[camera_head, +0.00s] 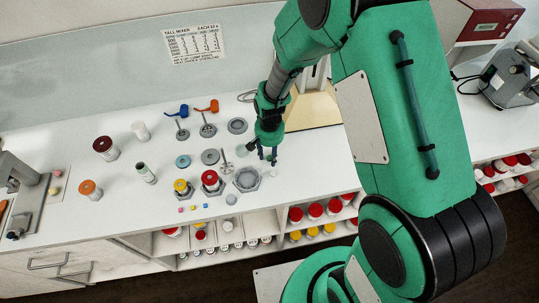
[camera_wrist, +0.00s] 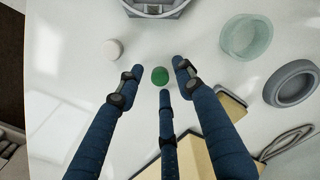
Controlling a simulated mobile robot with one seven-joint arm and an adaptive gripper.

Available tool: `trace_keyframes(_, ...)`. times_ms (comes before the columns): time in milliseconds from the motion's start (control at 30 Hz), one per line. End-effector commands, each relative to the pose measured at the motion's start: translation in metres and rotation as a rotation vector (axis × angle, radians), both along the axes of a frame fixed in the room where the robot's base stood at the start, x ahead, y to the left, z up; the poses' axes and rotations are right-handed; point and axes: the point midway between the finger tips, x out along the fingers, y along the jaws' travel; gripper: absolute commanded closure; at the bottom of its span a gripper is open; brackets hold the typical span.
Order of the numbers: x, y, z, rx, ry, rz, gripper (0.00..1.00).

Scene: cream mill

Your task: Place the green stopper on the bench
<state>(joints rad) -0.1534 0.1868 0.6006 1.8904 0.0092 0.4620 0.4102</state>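The green stopper (camera_wrist: 160,75) is a small round green piece in the wrist view, between the tips of my gripper's (camera_wrist: 158,82) dark blue fingers. The fingers are spread, with white surface visible between the stopper and the two outer fingers. The third finger's tip comes close below the stopper; I cannot tell whether they touch. In the head view my gripper (camera_head: 268,155) points down low over the white bench (camera_head: 320,165). The stopper cannot be made out there.
A grey hexagonal holder (camera_head: 247,179) stands in front of my gripper. A translucent dish (camera_wrist: 246,36), a grey ring (camera_wrist: 291,84) and a white round piece (camera_wrist: 112,50) are near. Several jars and parts stand leftward. The bench right of my gripper is clear.

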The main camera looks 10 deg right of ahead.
Motion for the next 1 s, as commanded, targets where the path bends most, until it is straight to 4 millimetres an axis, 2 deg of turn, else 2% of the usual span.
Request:
trace_keyframes(267, 0.001, 0.0, 0.022, 0.0, -0.002, 0.0, 0.63)
trace_keyframes(700, 0.001, 0.0, 0.093, 0.0, -0.003, 0.0, 0.63)
trace_keyframes(1000, 0.0, 0.0, 0.12, 0.0, -0.001, 0.0, 0.63)
